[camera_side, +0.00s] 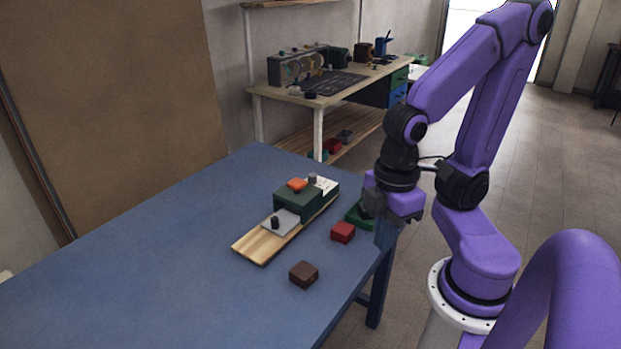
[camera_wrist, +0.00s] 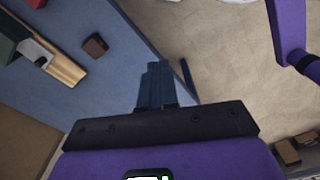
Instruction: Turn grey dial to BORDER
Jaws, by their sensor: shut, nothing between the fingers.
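A wooden board (camera_side: 262,243) lies on the blue table and carries a dark green box (camera_side: 297,203). A small grey knob (camera_side: 312,178) stands at a white marked plate (camera_side: 325,186) at the board's far end; I take it for the grey dial. Its lettering and pointer are too small to read. A black knob (camera_side: 275,222) sits on a grey plate at the near end. My gripper (camera_side: 385,238) is shut and empty, to the right of the board by the table edge. In the wrist view its fingers (camera_wrist: 155,72) are together, and the dial is not visible.
An orange piece (camera_side: 297,184) tops the box. A red block (camera_side: 342,232), a green block (camera_side: 358,214) and a brown block (camera_side: 304,274) lie right of the board. The table's left side is clear. A cluttered workbench (camera_side: 320,88) stands behind.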

